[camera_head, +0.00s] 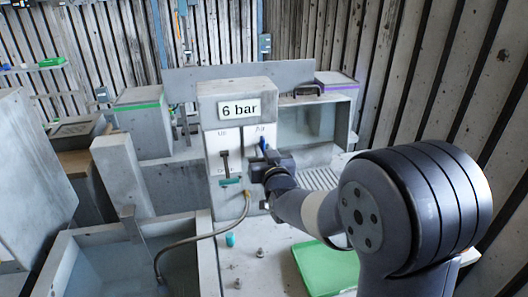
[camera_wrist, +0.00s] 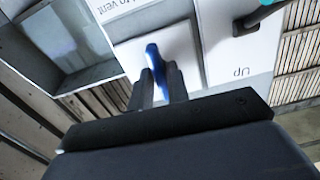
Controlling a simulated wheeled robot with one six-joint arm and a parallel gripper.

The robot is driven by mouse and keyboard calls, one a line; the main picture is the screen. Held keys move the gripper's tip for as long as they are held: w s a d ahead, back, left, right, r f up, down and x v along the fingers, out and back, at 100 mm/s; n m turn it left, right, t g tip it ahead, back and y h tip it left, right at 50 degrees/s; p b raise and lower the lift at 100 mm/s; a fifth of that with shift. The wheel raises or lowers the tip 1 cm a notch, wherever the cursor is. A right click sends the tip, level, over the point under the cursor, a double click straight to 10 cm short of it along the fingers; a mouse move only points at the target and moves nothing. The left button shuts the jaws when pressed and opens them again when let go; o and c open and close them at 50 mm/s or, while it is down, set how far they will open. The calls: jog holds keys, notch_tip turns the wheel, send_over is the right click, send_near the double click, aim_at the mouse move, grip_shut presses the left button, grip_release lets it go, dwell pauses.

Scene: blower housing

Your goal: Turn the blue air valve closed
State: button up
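The blue air valve (camera_wrist: 155,62) is a slim blue lever on a white plate (camera_wrist: 189,40) in the wrist view. In the head view the blue lever (camera_head: 263,143) shows on the right half of the panel under the "6 bar" sign, just above my gripper (camera_head: 268,165). In the wrist view my gripper (camera_wrist: 160,90) has one dark finger on each side of the lever, close against it with no clear gap. It looks shut on the lever. The lever's lower end is hidden between the fingers.
A dark lever with a teal grip (camera_head: 229,181) is on the panel's left half, close beside my gripper. A hose (camera_head: 205,236) runs below left. A green tray (camera_head: 328,268) lies lower right.

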grip_shut()
jog(key=shift+f+m+b, duration=0.2)
jog(key=shift+m+b, duration=0.1)
jog(key=shift+b, duration=0.5)
jog(key=m+b, duration=1.6)
jog(key=b, duration=0.3)
jog(key=shift+r+m, duration=0.1)
jog(key=shift+m, duration=0.3)
jog(key=shift+o, duration=2.1)
grip_release()
